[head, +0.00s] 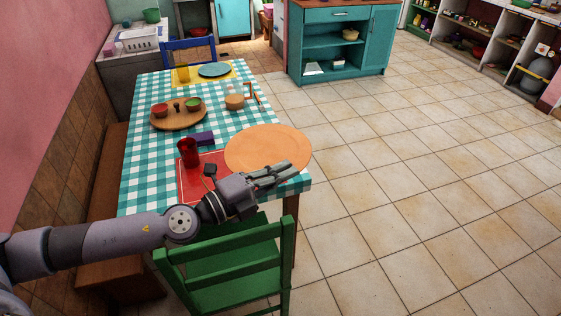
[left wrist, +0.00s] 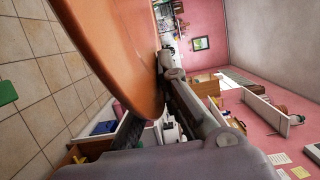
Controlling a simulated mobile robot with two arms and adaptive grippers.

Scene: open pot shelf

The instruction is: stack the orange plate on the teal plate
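The orange plate (head: 268,146) is large and round, in front at the table's near right corner, and its right rim reaches past the table edge. My left gripper (head: 277,174) is at its near rim, with the fingers shut on it. In the left wrist view the plate (left wrist: 115,45) fills the upper left, its edge against a finger. The table does not show under it there, and it looks held above the cloth. The teal plate (head: 214,70) lies on the yellow mat at the table's far end, with nothing on it. My right gripper is not in view.
A round wooden board (head: 178,121) with small bowls, a jar (head: 234,101), a purple item (head: 201,138) and a red cup (head: 187,152) stand on the checkered table. A green chair (head: 232,262) is at the near end, a blue chair (head: 190,50) at the far end. Floor to the right is clear.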

